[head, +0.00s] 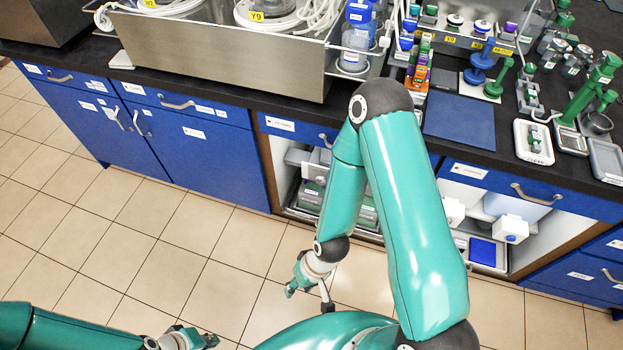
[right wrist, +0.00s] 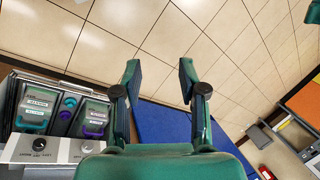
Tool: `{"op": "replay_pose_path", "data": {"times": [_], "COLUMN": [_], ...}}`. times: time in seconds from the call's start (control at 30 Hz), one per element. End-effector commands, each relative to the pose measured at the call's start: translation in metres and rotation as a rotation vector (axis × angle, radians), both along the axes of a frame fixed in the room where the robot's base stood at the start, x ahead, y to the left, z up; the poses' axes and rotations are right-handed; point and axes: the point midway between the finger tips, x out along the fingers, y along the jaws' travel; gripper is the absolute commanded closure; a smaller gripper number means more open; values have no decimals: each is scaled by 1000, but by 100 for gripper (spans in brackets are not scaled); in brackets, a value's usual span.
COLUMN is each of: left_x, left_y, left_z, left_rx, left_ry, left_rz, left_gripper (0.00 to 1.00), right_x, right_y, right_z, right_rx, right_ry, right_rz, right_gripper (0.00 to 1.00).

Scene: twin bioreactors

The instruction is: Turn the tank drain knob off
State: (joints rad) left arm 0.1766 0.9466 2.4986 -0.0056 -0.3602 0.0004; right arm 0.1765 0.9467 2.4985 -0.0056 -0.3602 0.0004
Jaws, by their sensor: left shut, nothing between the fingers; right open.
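I cannot pick out the tank drain knob for certain in either view. In the right wrist view, a black knob (right wrist: 38,143) and a second knob (right wrist: 87,147) sit on a silver panel at lower left; their labels are too small to read. My right gripper (right wrist: 160,78) is open and empty, its two fingers apart over floor tiles. In the head view, my right gripper (head: 308,294) hangs low over the floor in front of the bench. My left gripper (head: 208,341) is shut and empty at the bottom edge, over the floor, away from the bench.
A large steel tank or tray (head: 230,60) with tubing stands on the black bench. Blue cabinets (head: 190,140) with handles and open shelves lie below. Racks, bottles and green instruments (head: 590,90) crowd the bench's right side. The tiled floor (head: 120,250) is clear at left.

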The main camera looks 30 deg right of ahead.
Motion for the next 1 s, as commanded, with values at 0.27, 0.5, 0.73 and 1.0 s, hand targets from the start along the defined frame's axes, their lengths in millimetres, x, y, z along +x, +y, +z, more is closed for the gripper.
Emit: {"op": "replay_pose_path", "data": {"times": [0.27,0.5,0.73,1.0], "left_x": [0,0,-1,-1], "left_y": [0,0,0,0], "left_z": [0,-25,-105,-216], "left_rx": [0,0,0,0], "left_ry": [1,1,1,1], "left_rz": [0,0,0,0], "left_gripper": [100,100,100,100], "right_x": [0,21,98,199], "right_y": [0,-5,-24,-75], "right_z": [0,-28,-107,-184], "right_rx": [0,-15,-5,278], "right_ry": [1,-23,-137,-396], "right_rz": [0,-148,-729,-1627], "right_gripper": [55,30,30,30]}}
